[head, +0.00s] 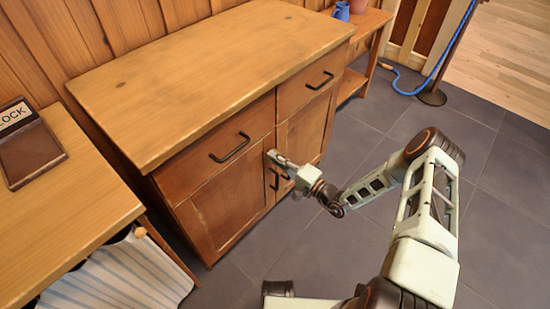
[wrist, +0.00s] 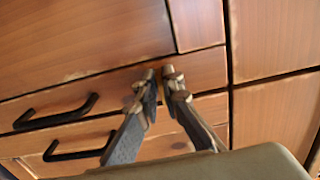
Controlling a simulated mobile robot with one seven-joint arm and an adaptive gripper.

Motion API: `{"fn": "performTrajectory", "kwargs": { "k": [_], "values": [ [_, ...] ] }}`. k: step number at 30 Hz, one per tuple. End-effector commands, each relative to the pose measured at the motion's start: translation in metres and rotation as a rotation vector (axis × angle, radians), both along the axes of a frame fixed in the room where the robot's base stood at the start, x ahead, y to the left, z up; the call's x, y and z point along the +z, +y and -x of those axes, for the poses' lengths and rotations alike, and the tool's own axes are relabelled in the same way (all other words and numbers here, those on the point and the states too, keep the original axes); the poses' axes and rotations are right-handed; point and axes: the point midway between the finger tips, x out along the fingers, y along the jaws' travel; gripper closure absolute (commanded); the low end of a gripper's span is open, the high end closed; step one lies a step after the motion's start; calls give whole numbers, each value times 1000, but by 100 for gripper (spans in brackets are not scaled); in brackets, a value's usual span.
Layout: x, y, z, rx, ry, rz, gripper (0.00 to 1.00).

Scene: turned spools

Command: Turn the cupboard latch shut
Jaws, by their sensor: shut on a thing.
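The wooden cupboard (head: 228,198) stands against the plank wall, with its two doors closed beneath two drawers. My gripper (head: 277,158) is at the upper part of the doors, near the seam between them and just above the black door handles (head: 274,179). In the wrist view my fingers (wrist: 159,76) reach the cupboard front close together and are shut on the latch. The fingertips hide most of the latch, so I cannot tell its exact angle. The two door handles also show at the left of the wrist view (wrist: 62,112).
Black drawer handles (head: 230,148) stick out above the doors. A wooden table (head: 75,215) with a dark sign block (head: 30,150) stands at the left, striped cloth (head: 125,275) below it. A blue rope (head: 435,72) hangs from a post at the back right. The tiled floor (head: 330,180) before the cupboard is clear.

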Motion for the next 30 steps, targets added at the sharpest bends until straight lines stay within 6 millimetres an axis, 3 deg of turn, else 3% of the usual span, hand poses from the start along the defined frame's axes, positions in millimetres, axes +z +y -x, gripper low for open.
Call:
{"fn": "performTrajectory", "kwargs": {
  "k": [5,6,11,21,30],
  "values": [
    [0,0,0,-1,-1,1,100],
    [0,0,0,-1,-1,1,91],
    [0,0,0,-1,0,0,76],
    [0,-5,3,-1,1,0,76],
    [0,-49,36,-4,1,1,76]
  ]
}}
